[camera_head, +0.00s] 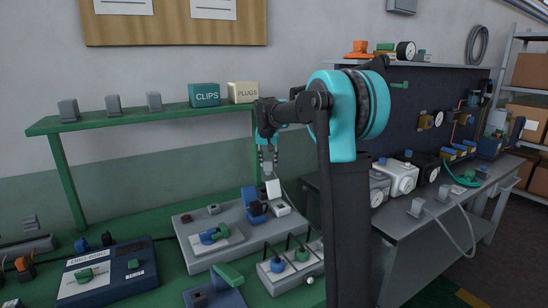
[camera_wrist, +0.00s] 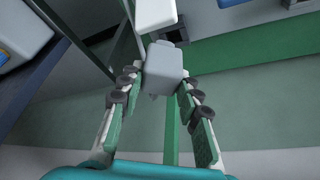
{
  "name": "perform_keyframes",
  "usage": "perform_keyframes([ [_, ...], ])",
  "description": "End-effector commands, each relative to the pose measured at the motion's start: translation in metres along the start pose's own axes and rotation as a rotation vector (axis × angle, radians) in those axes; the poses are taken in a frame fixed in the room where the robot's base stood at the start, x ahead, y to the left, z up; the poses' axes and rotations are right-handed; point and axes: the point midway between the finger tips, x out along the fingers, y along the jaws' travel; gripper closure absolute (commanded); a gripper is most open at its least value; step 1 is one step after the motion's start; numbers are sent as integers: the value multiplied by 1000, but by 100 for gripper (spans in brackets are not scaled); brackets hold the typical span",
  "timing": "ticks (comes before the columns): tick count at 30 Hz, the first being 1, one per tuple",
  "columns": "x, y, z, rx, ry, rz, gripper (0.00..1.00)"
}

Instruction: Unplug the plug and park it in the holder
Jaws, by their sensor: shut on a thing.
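My gripper (camera_head: 268,158) hangs above the green bench, in front of the wall, pointing down. Its two fingers are closed on a grey plug (camera_wrist: 165,68), which sits between the fingertips in the wrist view. The plug also shows as a small grey block below the fingers in the head view (camera_head: 269,169). A white piece (camera_head: 273,188) is just below it, above a blue-and-black fixture (camera_head: 254,205) on the grey panel. A white block (camera_wrist: 155,13) is beyond the plug in the wrist view. I cannot tell which fixture is the holder, or whether plug and white piece touch.
A green shelf (camera_head: 160,121) carries several grey blocks, a teal CLIPS box (camera_head: 204,95) and a cream PLUGS box (camera_head: 243,92). The grey panel (camera_head: 205,258) holds several fixtures. A blue test box (camera_head: 108,274) is at left. A grey side table (camera_head: 420,225) stands at right.

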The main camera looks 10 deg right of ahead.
Motion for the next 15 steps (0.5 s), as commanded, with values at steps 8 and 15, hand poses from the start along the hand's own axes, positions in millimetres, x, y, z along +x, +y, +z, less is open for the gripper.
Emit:
perform_keyframes([
  [8, 34, -17, -20, -345, -1, -145, 100],
  [15, 48, -24, -30, -514, -1, -214, 100],
])
